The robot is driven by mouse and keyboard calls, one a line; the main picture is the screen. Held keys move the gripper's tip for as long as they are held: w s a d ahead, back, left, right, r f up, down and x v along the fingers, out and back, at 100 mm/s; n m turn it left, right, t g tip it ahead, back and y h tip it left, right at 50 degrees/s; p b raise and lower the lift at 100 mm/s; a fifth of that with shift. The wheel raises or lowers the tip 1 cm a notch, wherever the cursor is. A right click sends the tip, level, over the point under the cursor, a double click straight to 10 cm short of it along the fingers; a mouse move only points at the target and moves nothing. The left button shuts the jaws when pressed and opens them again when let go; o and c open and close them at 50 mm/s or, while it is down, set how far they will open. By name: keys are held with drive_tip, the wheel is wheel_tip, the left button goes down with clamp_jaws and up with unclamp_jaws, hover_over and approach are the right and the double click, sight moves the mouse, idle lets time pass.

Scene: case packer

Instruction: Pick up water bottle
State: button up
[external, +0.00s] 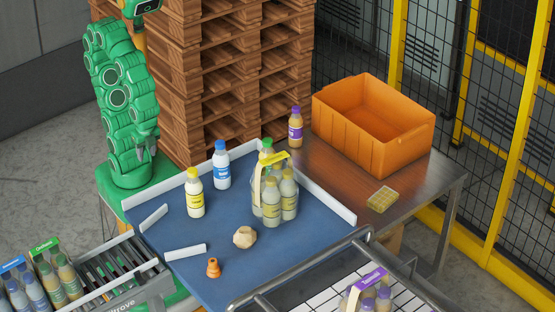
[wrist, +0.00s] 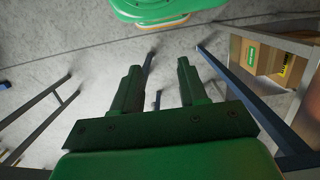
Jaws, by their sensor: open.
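A white bottle with a blue cap and blue label (external: 221,167) stands upright on the blue work surface (external: 208,230), and it best matches the water bottle. A bottle with a yellow cap and yellow label (external: 194,194) stands in front of it to the left. My gripper (external: 146,152) hangs beside my green arm, left of both bottles and apart from them. In the wrist view my gripper (wrist: 158,85) is open, with nothing between its fingers. No bottle shows in the wrist view; it shows floor and metal frames.
A pack of several bottles (external: 272,195) stands right of the blue-capped bottle. A purple-labelled bottle (external: 295,127) and an orange crate (external: 345,128) are behind. A beige lump (external: 244,237) and an orange cone (external: 213,268) lie in front. Low white rails (external: 308,188) edge the surface.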

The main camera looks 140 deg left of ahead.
drive_tip(key=o, duration=0.9)
drive_tip(key=shift+c, duration=0.2)
wheel_tip(320, 180, up, 18)
drive_tip(key=r, duration=0.1)
drive_tip(key=n+t+y, duration=0.7)
drive_tip(key=n+y, duration=0.6)
drive_tip(key=n, duration=0.1)
approach(221, 160)
drive_tip(key=s+a+r, duration=0.1)
drive_tip(key=a+r, duration=0.2)
drive_tip(key=shift+w+a+f, duration=0.4)
drive_tip(key=shift+a+f, duration=0.8)
drive_tip(key=shift+f, duration=0.2)
drive_tip(key=shift+w+a+f, duration=0.35)
drive_tip(key=shift+a+f, duration=0.85)
drive_tip(key=shift+f, duration=0.25)
drive_tip(key=shift+w+a+f, duration=0.4)
drive_tip(key=shift+a+f, duration=0.75)
drive_tip(key=shift+f, duration=0.25)
